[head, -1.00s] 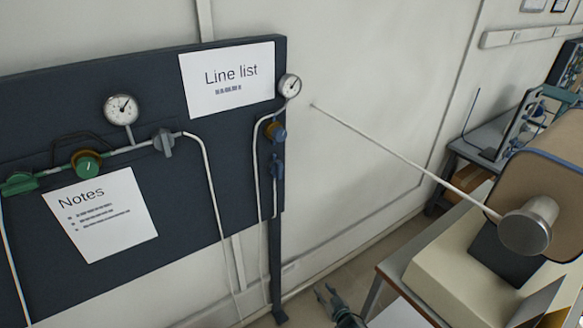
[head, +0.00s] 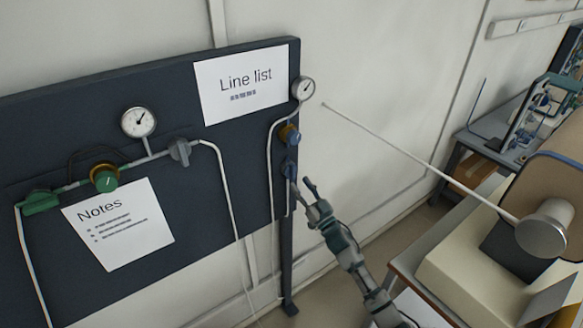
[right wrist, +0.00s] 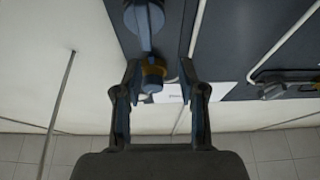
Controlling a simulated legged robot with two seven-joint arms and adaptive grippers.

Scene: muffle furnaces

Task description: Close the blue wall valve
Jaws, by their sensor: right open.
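The blue wall valve (head: 290,168) is on the right edge of the dark panel, below a blue-knobbed regulator (head: 290,134). In the right wrist view the valve (right wrist: 144,18) is at the top, with a blue bar running from its round body toward the regulator (right wrist: 153,82). My right gripper (head: 302,188) is open and empty, just below and right of the valve in the head view, partly overlapping it. In the right wrist view its fingers (right wrist: 160,80) stand apart, with the regulator between them in the picture; contact cannot be told. My left gripper is not in view.
The panel holds a gauge (head: 304,88), a green valve (head: 40,202), a green-knobbed regulator (head: 104,178) and a grey valve (head: 180,151). A thin pale rod (head: 420,160) crosses the view on the right, above a bench with a beige block (head: 460,270).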

